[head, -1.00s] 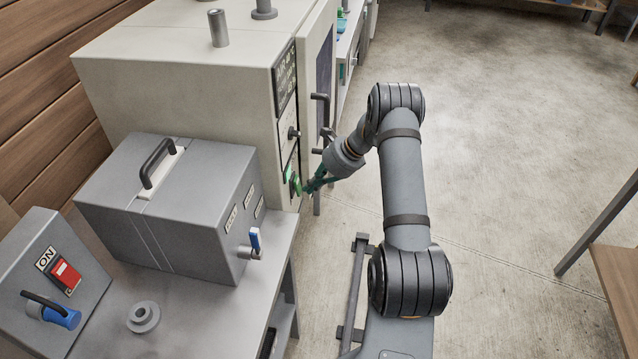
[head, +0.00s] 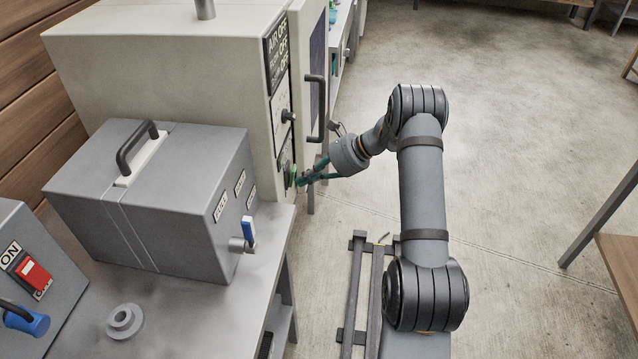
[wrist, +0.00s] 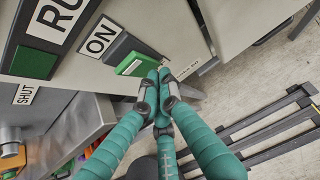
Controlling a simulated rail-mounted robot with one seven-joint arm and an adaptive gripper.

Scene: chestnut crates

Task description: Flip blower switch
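A green rocker switch (wrist: 138,64) in a dark housing sits on the beige cabinet's front, beside an "ON" label (wrist: 100,37). It also shows small in the head view (head: 289,177). No blower label on it is readable. My gripper (wrist: 157,78) has its teal fingers drawn together, with tips at the rocker's right end and nothing seen between them. Contact cannot be told for sure, and the fingertips hide that end. In the head view my gripper (head: 300,181) reaches the cabinet's lower front from the right.
The beige cabinet (head: 160,70) has a door handle (head: 314,108) just above my gripper. A grey box (head: 190,190) with a blue-tipped lever (head: 249,231) stands on the bench nearer. A red switch (head: 34,276) is at the far left.

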